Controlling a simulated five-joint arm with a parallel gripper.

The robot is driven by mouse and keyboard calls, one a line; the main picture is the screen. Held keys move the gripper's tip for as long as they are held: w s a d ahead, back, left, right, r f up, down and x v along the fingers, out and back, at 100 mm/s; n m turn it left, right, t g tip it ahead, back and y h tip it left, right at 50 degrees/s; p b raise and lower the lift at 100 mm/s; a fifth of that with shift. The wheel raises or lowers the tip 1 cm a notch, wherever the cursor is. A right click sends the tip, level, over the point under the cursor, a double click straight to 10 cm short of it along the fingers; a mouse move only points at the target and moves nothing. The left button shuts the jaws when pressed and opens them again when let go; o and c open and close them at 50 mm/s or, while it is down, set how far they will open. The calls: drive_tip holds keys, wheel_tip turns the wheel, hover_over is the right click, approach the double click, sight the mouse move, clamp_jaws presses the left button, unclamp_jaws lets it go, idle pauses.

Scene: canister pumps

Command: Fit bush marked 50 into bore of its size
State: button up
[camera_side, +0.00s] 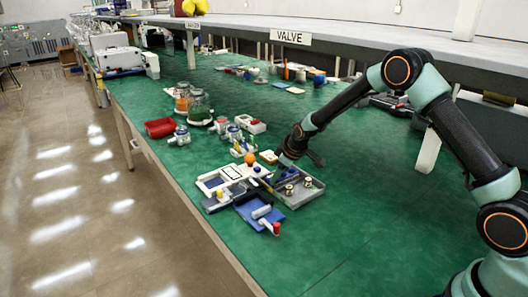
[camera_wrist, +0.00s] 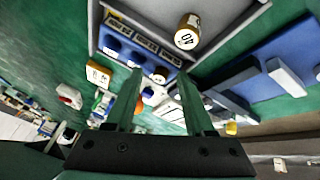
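In the wrist view, a brass-coloured bush (camera_wrist: 187,32) with a white face marked 40 stands in the grey tray (camera_wrist: 228,45). A blue block (camera_wrist: 176,57) with dark round bores and a row of label plates lies along the tray's side. A small round piece (camera_wrist: 160,75) shows at the block's edge between my fingers; its mark is unreadable. My gripper (camera_wrist: 160,76) has its fingers apart, touching nothing that I can make out. In the side view, my gripper (camera_side: 278,175) is low at the tray's left end, and two bushes (camera_side: 289,189) (camera_side: 308,182) stand in the tray. No bush marked 50 is readable.
An orange-edged white card (camera_wrist: 98,73) lies beside the block. A blue tray (camera_side: 262,214) with a red-ended tool is in front of the grey tray. A white case (camera_side: 222,180) and an orange ball (camera_side: 250,158) are to the left. The green bench is clear at front right.

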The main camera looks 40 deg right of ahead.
drive_tip(key=shift+r, duration=0.3)
drive_tip(key=s+a+r+m, duration=0.2)
drive_tip(key=s+a+r, duration=0.1)
drive_tip(key=s+r, duration=1.45)
drive_tip(key=s+a+r+m, duration=0.2)
drive_tip(key=s+r+m, duration=0.1)
drive_tip(key=s, duration=0.9)
drive_tip(key=shift+s+r+y, duration=0.2)
drive_tip(key=shift+y, duration=0.1)
